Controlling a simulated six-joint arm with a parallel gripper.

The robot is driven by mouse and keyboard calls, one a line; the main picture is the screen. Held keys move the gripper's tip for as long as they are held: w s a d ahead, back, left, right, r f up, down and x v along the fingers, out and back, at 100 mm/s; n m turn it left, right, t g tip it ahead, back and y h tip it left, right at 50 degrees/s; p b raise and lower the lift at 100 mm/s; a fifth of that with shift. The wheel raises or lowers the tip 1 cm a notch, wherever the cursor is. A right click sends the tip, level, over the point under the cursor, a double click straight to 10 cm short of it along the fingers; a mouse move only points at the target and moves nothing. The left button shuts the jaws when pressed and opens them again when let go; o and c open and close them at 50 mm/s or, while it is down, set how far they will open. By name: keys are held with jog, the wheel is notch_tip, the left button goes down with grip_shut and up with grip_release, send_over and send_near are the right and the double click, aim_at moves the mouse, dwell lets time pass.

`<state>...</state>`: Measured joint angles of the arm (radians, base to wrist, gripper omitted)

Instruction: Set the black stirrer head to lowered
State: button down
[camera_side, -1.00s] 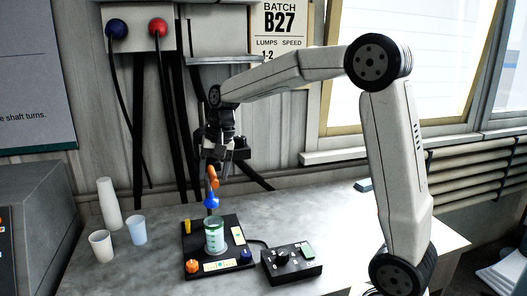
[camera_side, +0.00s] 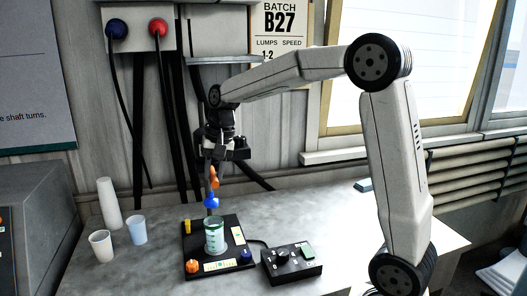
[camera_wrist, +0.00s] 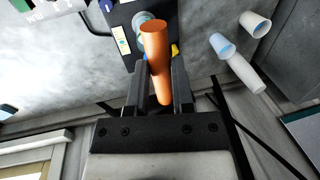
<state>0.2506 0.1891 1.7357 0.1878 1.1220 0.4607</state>
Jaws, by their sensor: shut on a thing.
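My gripper (camera_side: 213,157) hangs above the black base plate (camera_side: 190,247), with its fingers pointing down. In the wrist view its two fingers (camera_wrist: 160,72) are closed around an orange rod (camera_wrist: 155,38), which also shows below the fingers in the side view (camera_side: 214,178). A blue part (camera_side: 211,202) is just under the orange rod, above a clear beaker (camera_side: 214,237) with green marks. A dark block (camera_side: 241,148) shows beside the gripper; I cannot tell whether it is the black stirrer head or part of my gripper. The head's height is not clear.
A black control box (camera_side: 291,263) with a knob stands right of the base plate. White and pale-blue cups (camera_side: 136,230) stand at the left. The plate carries an orange knob (camera_side: 192,266), a yellow post (camera_side: 187,227) and a blue knob (camera_side: 245,257).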

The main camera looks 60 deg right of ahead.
dwell(0.8)
notch_tip(320, 180, down, 15)
jog(key=shift+r, duration=0.2)
jog(key=shift+s, duration=0.1)
jog(key=shift+c, duration=2.4)
grip_release()
jog(key=shift+r, duration=0.1)
notch_tip(320, 180, up, 8)
jog(key=d, duration=0.1)
jog(key=shift+s+f, duration=0.2)
jog(key=shift+s, duration=0.25)
